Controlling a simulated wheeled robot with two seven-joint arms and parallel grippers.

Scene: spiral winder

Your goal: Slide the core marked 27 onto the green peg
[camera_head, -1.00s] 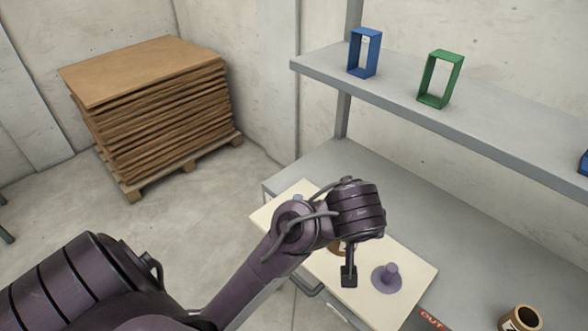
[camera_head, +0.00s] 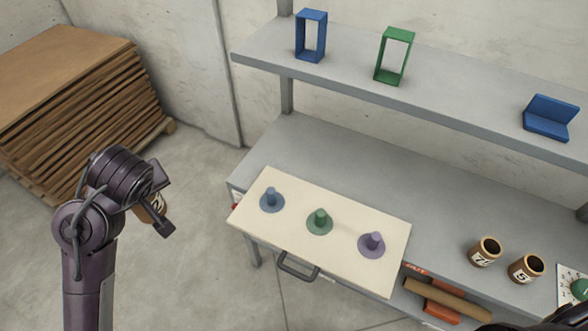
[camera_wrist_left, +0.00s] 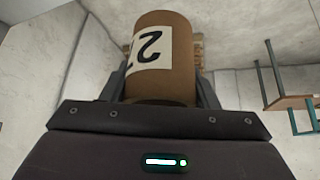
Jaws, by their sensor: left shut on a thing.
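My left gripper (camera_head: 158,203) is shut on a brown core (camera_head: 152,209) at the left of the head view, clear of the bench and over the floor. The left wrist view shows the core (camera_wrist_left: 165,75) between both fingers. Its white label shows a 2; any further digit is turned out of sight. The green peg (camera_head: 319,221) stands upright and bare in the middle of a cream board, between a blue peg (camera_head: 270,201) and a purple peg (camera_head: 373,244), both also bare.
The cream board (camera_head: 255,222) lies at the bench's front left, above a drawer handle (camera_head: 297,268). Two other cores (camera_head: 485,252) stand at the right. The shelf (camera_head: 430,103) above holds blue and green frames. A stack of brown sheets (camera_head: 75,110) stands at the left.

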